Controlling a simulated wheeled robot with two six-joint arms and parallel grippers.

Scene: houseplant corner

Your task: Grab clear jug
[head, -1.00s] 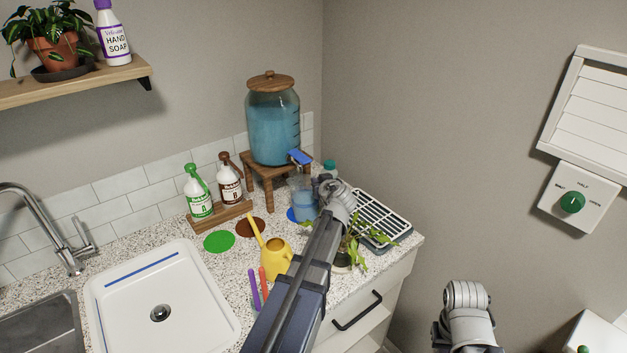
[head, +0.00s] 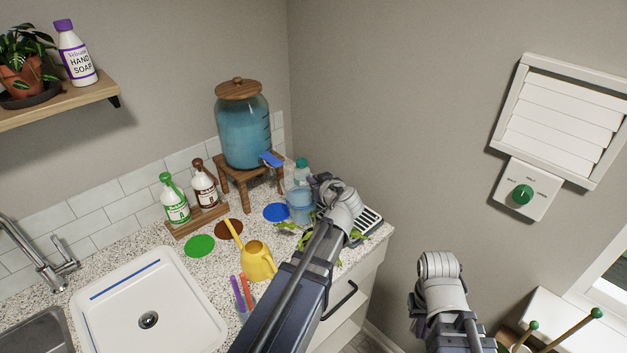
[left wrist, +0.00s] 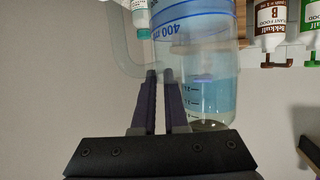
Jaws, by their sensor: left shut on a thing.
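In the head view my left wrist partly hides the gripper and the jug's right side. My right arm shows at the lower right; its gripper is hidden.
A teal-capped bottle (head: 301,172) stands just behind the jug. The blue dispenser (head: 244,130) on its wooden stand (head: 241,179) is to the left. A drying rack (head: 369,222) and plant leaves lie under my left arm. A yellow watering can (head: 259,262) is in front.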

